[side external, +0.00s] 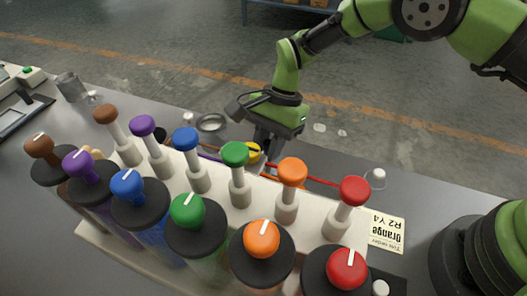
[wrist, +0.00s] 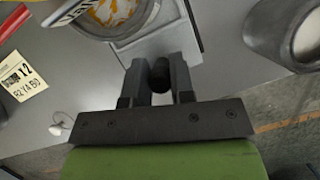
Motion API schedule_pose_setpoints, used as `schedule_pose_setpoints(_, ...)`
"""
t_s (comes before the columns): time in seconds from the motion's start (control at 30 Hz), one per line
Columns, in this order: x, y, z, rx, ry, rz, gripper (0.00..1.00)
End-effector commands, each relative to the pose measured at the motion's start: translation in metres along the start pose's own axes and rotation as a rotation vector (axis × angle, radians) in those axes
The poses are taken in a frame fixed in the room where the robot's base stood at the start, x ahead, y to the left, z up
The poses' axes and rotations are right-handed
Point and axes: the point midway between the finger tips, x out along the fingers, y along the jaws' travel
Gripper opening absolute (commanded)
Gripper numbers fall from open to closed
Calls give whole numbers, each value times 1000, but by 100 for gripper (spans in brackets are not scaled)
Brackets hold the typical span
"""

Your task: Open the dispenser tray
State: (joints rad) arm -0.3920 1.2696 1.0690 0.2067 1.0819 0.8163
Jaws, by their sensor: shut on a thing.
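The dispenser (side external: 110,240) is a cream body with several colored paint canisters and pump knobs in the side view. In the wrist view a pale grey tray (wrist: 181,38) holds a round cup (wrist: 158,12) with orange-yellow paint in it. My gripper (wrist: 159,70) is at the tray's near edge, its fingers shut on a dark rounded knob (wrist: 161,73). In the side view my gripper (side external: 268,148) is behind the row of pumps, where the dispenser hides its fingertips and most of the tray. I cannot tell how far the tray is out.
An order card (side external: 386,231) lies on the grey bench right of the dispenser. A metal cup (side external: 71,86) stands at the far left. A grey container (wrist: 286,32) is at the right of the wrist view.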

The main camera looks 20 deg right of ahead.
Motion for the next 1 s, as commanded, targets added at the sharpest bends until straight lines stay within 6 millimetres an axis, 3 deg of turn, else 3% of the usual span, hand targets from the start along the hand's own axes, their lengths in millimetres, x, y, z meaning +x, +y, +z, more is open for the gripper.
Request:
schedule_pose_setpoints(0.1,-10,-9,-25,4,2,-9,0)
schedule_pose_setpoints(0.3,-19,-15,-47,1,3,-7,0)
schedule_pose_setpoints(0.73,-23,-16,-53,-1,5,-5,0)
schedule_pose_setpoints(0.77,-23,-16,-53,-1,5,-5,29)
schedule_pose_setpoints(0.83,-23,-15,-53,-1,5,-5,46)
schedule_pose_setpoints(1.0,-22,-15,-53,0,4,-4,48)
